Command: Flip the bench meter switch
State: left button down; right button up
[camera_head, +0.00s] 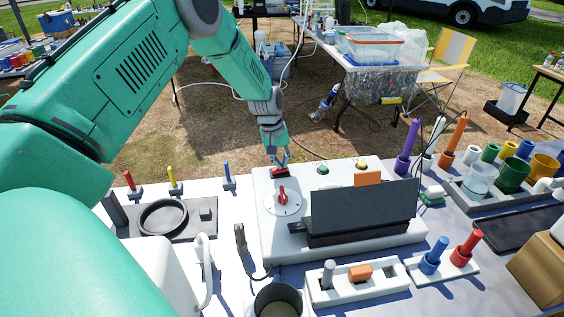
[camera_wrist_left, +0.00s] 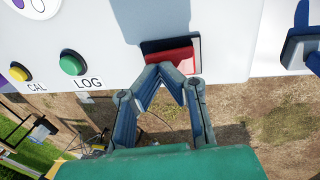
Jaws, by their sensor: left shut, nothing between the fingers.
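The bench meter (camera_head: 262,236) is a white box on the table, with a dark screen (camera_head: 362,205) in front. Its switch is a red rocker (camera_wrist_left: 172,57) in a dark recess at the panel's edge in the wrist view. In the head view a little of the red switch (camera_head: 282,172) shows under my fingers. My left gripper (camera_head: 277,160) is shut and empty, coming down over the far left edge of the meter. In the wrist view its fingertips (camera_wrist_left: 162,72) meet at the rocker's near edge; I cannot tell whether they touch it. My right gripper is not in view.
The meter also carries a red dial knob (camera_head: 282,195), a green LOG button (camera_wrist_left: 72,63) and a yellow CAL button (camera_wrist_left: 20,72). A black ring stand (camera_head: 163,218) is to the left. Several coloured handles stand around. A holder with cups (camera_head: 470,200) is at right.

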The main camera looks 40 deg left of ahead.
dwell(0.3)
pick_arm(q)
jog(key=shift+f+g+y, duration=0.3)
jog(key=shift+g, duration=0.1)
jog(key=shift+d, duration=0.15)
jog(key=shift+s, duration=0.1)
